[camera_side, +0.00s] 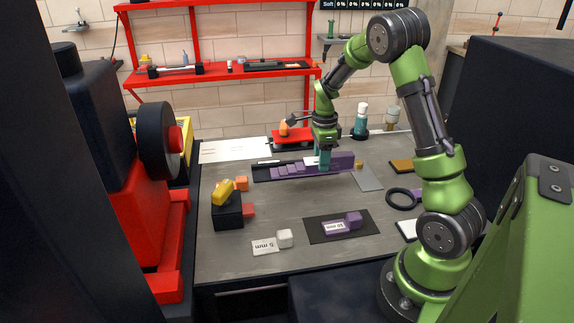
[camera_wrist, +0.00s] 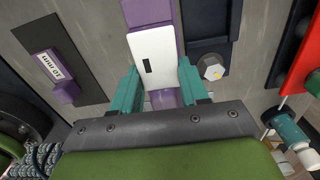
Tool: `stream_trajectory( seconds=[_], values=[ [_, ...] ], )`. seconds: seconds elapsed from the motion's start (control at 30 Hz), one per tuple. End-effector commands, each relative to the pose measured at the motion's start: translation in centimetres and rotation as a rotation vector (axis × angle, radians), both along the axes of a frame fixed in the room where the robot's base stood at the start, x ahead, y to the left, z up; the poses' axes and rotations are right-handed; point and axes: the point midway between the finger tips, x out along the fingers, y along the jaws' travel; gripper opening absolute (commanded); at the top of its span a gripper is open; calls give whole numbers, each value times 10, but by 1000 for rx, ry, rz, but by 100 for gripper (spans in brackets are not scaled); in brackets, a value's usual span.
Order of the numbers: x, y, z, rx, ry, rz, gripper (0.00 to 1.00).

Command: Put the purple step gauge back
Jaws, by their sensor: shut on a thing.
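The purple step gauge (camera_side: 292,169) is a long stepped bar lying level across the back-middle of the table in the side view. In the wrist view its purple body (camera_wrist: 149,13) and a white label plate (camera_wrist: 153,55) run between my fingers. My gripper (camera_side: 323,160), with teal fingers, points down and is shut on the gauge near its right part; it also shows in the wrist view (camera_wrist: 160,90). A long dark tray (camera_side: 261,174) lies beside and partly behind the gauge. In the wrist view this tray (camera_wrist: 206,22) is right of the gauge. I cannot tell whether the gauge touches the table.
A labelled purple block (camera_side: 343,225) lies on a dark mat (camera_side: 316,238) at the front. A red machine (camera_side: 140,205) borders the left. The table's centre is clear.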

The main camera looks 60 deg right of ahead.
Motion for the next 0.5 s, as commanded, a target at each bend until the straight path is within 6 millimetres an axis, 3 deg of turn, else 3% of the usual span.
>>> stream_trajectory(
  seconds=[0.3, 0.5],
  values=[
    [0, 0, -43, 0, 1, -2, 11],
    [0, -1, -49, -1, -1, -1, 11]
  ],
)
